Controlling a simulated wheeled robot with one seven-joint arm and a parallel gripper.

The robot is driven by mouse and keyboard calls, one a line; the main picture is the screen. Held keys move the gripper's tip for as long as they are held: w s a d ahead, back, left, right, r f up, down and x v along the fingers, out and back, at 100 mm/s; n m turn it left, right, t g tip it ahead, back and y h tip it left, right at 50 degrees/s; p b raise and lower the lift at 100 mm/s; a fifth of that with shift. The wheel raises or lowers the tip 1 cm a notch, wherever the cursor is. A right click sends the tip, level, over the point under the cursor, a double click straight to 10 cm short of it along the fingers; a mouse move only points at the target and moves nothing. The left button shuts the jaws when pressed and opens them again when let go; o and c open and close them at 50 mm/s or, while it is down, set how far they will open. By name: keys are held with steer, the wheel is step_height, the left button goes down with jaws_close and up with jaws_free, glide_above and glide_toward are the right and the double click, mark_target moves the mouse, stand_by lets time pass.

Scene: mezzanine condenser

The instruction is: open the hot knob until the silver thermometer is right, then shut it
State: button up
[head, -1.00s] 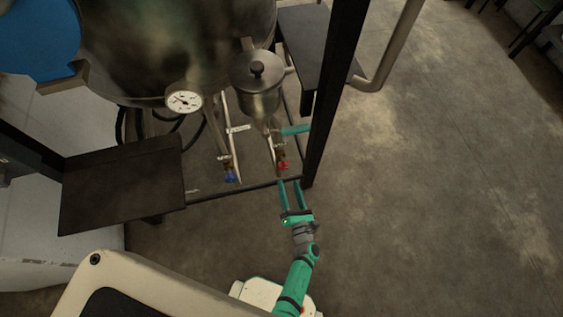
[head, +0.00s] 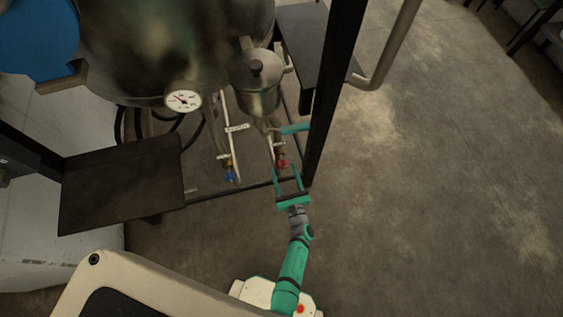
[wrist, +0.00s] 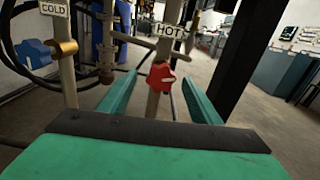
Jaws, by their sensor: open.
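The red hot knob (wrist: 160,76) sits on a pipe below a HOT label (wrist: 169,31) in the wrist view. It also shows in the head view (head: 282,164). My gripper (head: 287,170) is open, with its teal fingers to either side of the knob's line and the knob between and ahead of the tips; I see no contact. The blue cold knob (wrist: 34,52) is at the left under a COLD label (wrist: 54,9). A round white-faced silver thermometer (head: 183,100) is on the big metal vessel; its reading is too small to tell.
A lidded metal pot (head: 257,85) stands above the knobs. A dark post (head: 333,95) rises just right of my gripper. Dark platforms (head: 122,180) flank the vessel (head: 165,45). The floor (head: 450,180) to the right is clear.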

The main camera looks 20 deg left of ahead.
mark_target(283, 167)
steer(key=shift+x, duration=2.4)
steer(key=c, duration=1)
steer(key=shift+a, duration=0.2)
steer(key=shift+c, duration=0.2)
steer(key=shift+d, duration=0.2)
